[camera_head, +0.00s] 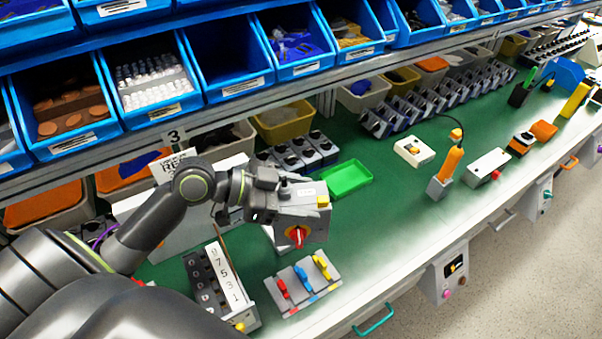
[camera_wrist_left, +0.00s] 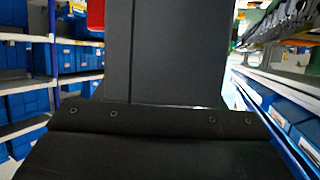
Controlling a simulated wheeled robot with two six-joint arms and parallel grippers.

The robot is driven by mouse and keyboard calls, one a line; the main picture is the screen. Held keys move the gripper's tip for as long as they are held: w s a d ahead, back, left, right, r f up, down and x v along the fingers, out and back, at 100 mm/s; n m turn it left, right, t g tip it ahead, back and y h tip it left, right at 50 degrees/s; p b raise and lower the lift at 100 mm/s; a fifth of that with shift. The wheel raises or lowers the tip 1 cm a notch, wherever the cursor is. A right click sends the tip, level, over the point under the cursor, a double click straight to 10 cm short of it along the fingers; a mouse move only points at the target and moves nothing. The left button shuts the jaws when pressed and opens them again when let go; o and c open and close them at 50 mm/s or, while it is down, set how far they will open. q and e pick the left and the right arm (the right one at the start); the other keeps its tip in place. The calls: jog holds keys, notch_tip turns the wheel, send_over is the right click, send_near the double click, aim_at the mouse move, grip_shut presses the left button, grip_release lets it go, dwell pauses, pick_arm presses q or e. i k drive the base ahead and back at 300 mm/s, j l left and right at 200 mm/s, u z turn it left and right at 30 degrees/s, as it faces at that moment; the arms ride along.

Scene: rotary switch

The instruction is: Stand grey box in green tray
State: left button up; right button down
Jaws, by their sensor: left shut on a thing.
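The grey box (camera_head: 312,217) has a red rotary knob on its front face and a yellow patch on top. My left gripper (camera_head: 282,192) is shut on the grey box, gripping it from the left side. The box looks held above the bench, with its knob face turned toward the front. The green tray (camera_head: 346,178) lies on the green bench top, behind and to the right of the box, and looks empty. The left wrist view shows mostly dark surfaces close to the camera; I cannot make out the box there. My right gripper is not in view.
A numbered block (camera_head: 222,281) and a panel with red, blue and yellow levers (camera_head: 303,284) stand in front of the box. A white button box (camera_head: 414,151) and an orange-handled tool (camera_head: 449,168) are to the right. Blue bins (camera_head: 148,83) hang above.

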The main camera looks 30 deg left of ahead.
aim_at(348, 182)
jog(key=i+l+u, duration=0.75)
jog(key=i+l, duration=0.15)
jog(key=l, duration=0.2)
jog(key=i+l, duration=0.2)
jog(key=l, duration=0.1)
